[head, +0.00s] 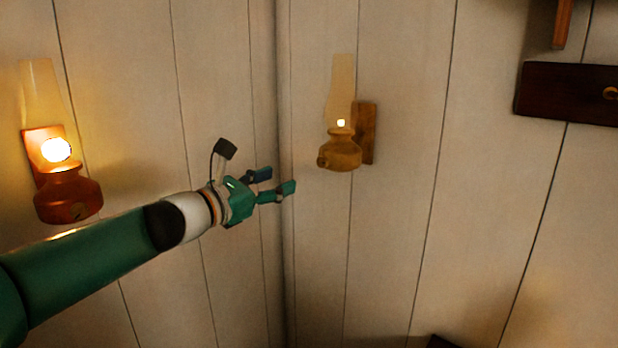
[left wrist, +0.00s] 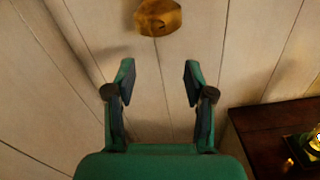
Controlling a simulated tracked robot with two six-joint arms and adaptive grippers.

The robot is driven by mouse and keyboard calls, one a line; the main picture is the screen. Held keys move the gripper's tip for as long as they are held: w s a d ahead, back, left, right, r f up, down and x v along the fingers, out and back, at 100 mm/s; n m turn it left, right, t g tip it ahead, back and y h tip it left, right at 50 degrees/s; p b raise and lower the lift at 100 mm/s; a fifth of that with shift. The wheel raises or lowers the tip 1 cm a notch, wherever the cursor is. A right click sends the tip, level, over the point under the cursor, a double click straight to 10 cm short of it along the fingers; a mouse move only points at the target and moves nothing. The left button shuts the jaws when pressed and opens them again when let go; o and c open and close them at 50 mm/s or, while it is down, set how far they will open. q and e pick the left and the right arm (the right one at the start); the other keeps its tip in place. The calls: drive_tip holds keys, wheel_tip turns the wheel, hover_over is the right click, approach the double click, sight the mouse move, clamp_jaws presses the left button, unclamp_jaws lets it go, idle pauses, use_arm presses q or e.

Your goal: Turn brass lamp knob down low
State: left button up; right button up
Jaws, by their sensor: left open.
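A brass lamp (head: 341,152) with a tall glass chimney hangs on a wooden wall bracket and burns with a small flame. A small round knob (head: 322,160) shows at the lower left of its body. In the left wrist view the underside of the brass lamp (left wrist: 158,18) shows at the top, beyond the fingertips. My left gripper (head: 279,181) is open and empty, to the left of the brass lamp and a little below it, apart from it. Its two spread fingers show in the left wrist view (left wrist: 157,78). My right gripper is not in view.
A reddish copper lamp (head: 68,197) with a bright flame hangs on the left wall, above my left arm. A dark wooden box or drawer front (head: 565,92) is at the upper right. A dark tabletop (left wrist: 270,125) lies low at the right in the left wrist view.

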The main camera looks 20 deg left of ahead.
use_arm(q)
drive_tip(key=s+a+n+b, duration=0.1)
drive_tip(key=s+n+b, duration=0.1)
drive_tip(key=p, duration=0.6)
approach(321, 162)
drive_tip(key=x, duration=0.8)
drive_tip(key=shift+w+r, duration=0.1)
drive_tip(key=shift+w, duration=0.05)
drive_tip(key=shift+w+d, duration=0.2)
drive_tip(key=shift+w, duration=0.2)
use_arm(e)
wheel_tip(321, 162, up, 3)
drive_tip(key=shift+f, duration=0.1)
